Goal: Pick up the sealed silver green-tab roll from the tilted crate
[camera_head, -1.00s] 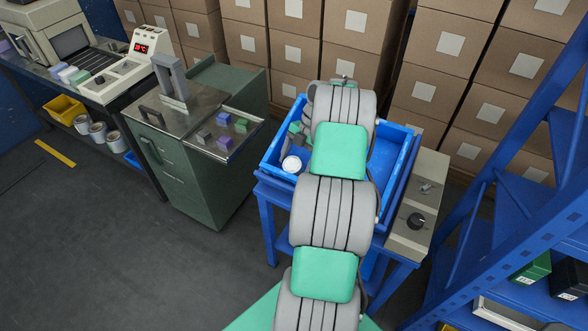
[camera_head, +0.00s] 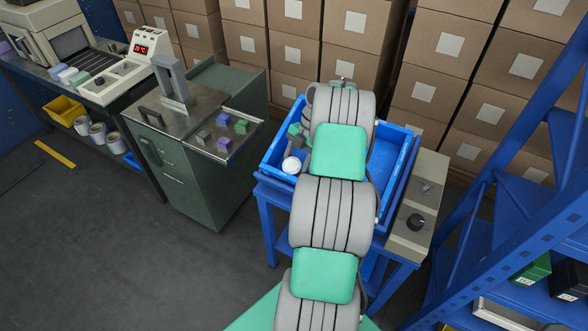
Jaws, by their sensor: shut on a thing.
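The blue crate (camera_head: 268,163) stands tilted on a blue stand, and my arm covers much of its middle. My gripper (camera_head: 290,153) shows only in part at the crate's left side, small and dark, just left of my arm. It is shut on a pale roll (camera_head: 291,165), whose round whitish end shows just below it inside the crate. The roll's green tab cannot be made out, and its lower side is hidden. Whether the roll touches the crate floor I cannot tell.
A grey control box (camera_head: 416,222) with a knob is beside the crate on the right. A green cabinet (camera_head: 190,180) with small coloured blocks on its top stands to the left. A blue rack (camera_head: 530,210) rises at right, and stacked cartons (camera_head: 350,30) stand behind.

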